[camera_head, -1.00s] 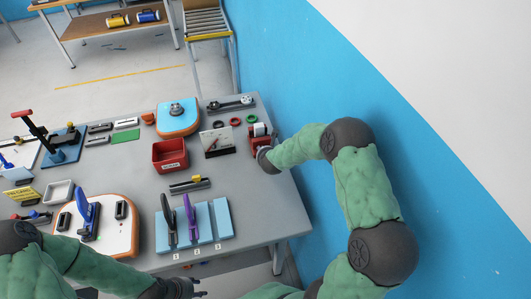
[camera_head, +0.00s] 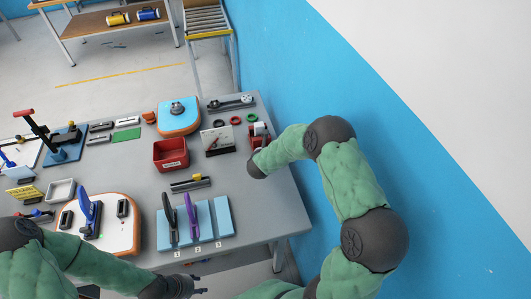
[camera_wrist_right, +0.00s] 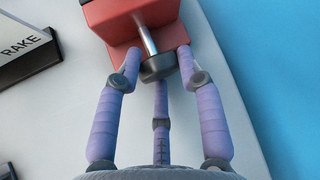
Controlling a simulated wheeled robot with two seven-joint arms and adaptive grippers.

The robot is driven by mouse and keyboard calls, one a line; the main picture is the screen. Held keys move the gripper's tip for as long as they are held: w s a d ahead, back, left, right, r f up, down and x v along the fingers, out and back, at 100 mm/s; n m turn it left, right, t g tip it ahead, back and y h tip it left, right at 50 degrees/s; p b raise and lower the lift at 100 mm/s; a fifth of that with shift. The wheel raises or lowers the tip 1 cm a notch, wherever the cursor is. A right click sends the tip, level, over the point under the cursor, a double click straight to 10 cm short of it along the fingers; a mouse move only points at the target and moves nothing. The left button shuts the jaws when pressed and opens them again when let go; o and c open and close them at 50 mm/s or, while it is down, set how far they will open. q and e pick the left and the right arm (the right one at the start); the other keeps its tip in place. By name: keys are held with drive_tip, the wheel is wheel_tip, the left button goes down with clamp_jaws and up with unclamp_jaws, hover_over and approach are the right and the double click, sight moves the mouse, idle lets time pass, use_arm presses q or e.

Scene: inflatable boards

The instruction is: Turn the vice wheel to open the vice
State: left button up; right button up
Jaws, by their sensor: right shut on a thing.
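The red vice (camera_head: 255,132) stands at the back right of the grey table, beside the blue wall. In the right wrist view its red body (camera_wrist_right: 119,22) fills the top, with a bare metal screw (camera_wrist_right: 147,38) running to a dark round wheel (camera_wrist_right: 158,68). My right gripper (camera_wrist_right: 159,68) is shut on the wheel, with purple fingers at either side and one below. In the head view my right wrist hides the wheel. My left gripper (camera_head: 198,291) is at the bottom edge, away from the vice; its finger opening is unclear.
A white sign stand (camera_head: 217,141) and a red bin (camera_head: 171,154) stand left of the vice. Red and green rings (camera_head: 235,121) lie behind. The blue wall is close on the right.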

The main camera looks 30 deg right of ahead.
drive_tip(key=shift+w+a+n+h+b, duration=0.15)
drive_tip(key=shift+n+h+b, duration=0.3)
drive_tip(key=shift+h, duration=0.25)
drive_tip(key=shift+w+a+n+h+b, duration=0.1)
drive_tip(key=shift+n+h+b, duration=0.3)
drive_tip(key=shift+h, duration=0.3)
drive_tip(key=o, duration=0.9)
drive_tip(key=shift+a, duration=0.1)
drive_tip(key=shift+s, duration=0.1)
drive_tip(key=v, duration=1.1)
drive_tip(key=shift+s+a+r, duration=0.15)
drive_tip(key=shift+s+a, duration=0.05)
drive_tip(key=shift+a, duration=0.15)
drive_tip(key=shift+o, duration=0.4)
